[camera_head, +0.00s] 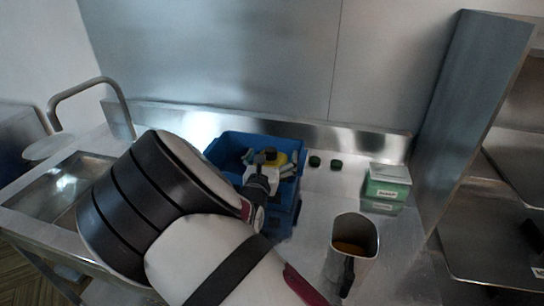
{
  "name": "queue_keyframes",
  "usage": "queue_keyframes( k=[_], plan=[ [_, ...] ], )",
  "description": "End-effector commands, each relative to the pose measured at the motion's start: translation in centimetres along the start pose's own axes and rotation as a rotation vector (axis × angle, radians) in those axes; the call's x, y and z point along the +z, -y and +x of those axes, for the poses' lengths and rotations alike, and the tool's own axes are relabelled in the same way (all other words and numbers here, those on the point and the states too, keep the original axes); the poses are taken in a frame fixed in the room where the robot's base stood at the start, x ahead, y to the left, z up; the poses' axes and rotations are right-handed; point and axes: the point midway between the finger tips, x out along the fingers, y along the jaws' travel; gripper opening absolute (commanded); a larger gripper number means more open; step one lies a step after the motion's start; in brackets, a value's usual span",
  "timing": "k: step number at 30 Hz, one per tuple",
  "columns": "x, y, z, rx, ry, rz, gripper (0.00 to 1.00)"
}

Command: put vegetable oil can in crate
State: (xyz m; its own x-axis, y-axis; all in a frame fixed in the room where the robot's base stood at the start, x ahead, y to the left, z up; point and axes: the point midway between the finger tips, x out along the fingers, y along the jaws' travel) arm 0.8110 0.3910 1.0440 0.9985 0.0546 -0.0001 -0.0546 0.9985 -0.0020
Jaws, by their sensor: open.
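A blue crate (290,206) stands on the steel counter against the back splash, partly hidden behind my arm. Inside it are several items, among them a yellow one (281,158) and whitish ones. I cannot tell whether one of these is the vegetable oil can, and no can is clearly readable as such. My gripper (264,160) is small and dark in this view, over the crate and its contents. It is open, though its fingertips are hard to make out against the items, and I cannot tell whether it touches any of them.
A steel jug (352,232) with brownish contents stands front right. A green and white box (388,186) is at the back right by an upright steel panel (466,100). Two small dark green round things lie behind. A sink (62,190) with a tap is at left.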

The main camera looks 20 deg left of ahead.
Motion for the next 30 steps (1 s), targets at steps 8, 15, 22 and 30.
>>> queue_keyframes(
  k=[8,15,22,30],
  plan=[
    [1.1,-0.1,-2.8,0.002,-0.002,0.001,0.98],
    [1.1,-0.1,-7.9,0.003,-0.001,0.001,0.98],
    [1.1,0.0,-11.2,0.001,0.000,0.001,0.98],
    [1.1,0.0,-12.1,0.000,0.000,0.001,0.98]
  ],
)
